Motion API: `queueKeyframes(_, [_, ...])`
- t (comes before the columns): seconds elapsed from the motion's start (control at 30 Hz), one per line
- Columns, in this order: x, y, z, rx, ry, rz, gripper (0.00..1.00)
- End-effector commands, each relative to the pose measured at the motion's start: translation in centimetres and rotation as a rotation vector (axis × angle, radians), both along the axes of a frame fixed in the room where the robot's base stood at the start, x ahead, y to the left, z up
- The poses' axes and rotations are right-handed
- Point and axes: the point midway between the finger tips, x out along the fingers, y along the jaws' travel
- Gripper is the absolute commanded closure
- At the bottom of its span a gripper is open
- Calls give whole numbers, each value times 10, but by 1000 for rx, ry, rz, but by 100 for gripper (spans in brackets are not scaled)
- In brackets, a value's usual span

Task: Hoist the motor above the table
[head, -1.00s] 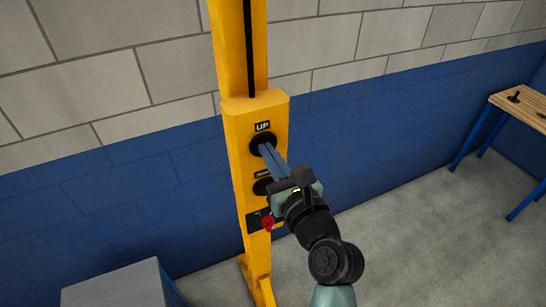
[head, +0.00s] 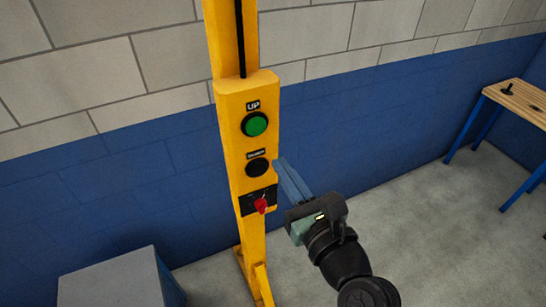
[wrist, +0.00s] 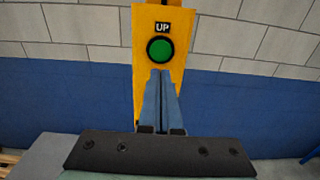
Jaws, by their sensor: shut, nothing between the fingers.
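A yellow hoist post with a control box (head: 233,170) stands in the middle of the head view. The box has a green UP button (head: 254,124), a black button (head: 257,167) below it, and a red switch (head: 261,204) at the bottom. The green button also shows in the wrist view (wrist: 160,49), just above my fingertips. My gripper (head: 280,164) is shut and empty, with blue fingers held together to the right of the black button, apart from the green button. The motor is not in view.
A grey box (head: 110,278) stands at the lower left. A wooden-topped bench (head: 518,103) with blue legs stands at the right, with small dark items on it. The floor between post and bench is clear.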

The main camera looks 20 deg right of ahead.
Motion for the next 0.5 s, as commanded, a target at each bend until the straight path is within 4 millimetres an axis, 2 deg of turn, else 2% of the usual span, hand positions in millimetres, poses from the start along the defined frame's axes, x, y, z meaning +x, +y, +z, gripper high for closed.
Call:
queueKeyframes(0.1, [-18,-1,-3,0,1,-3,100])
queueKeyframes(0.2, [-26,-1,-2,0,2,-2,100])
queueKeyframes(0.5, [-30,-1,0,1,2,-2,100])
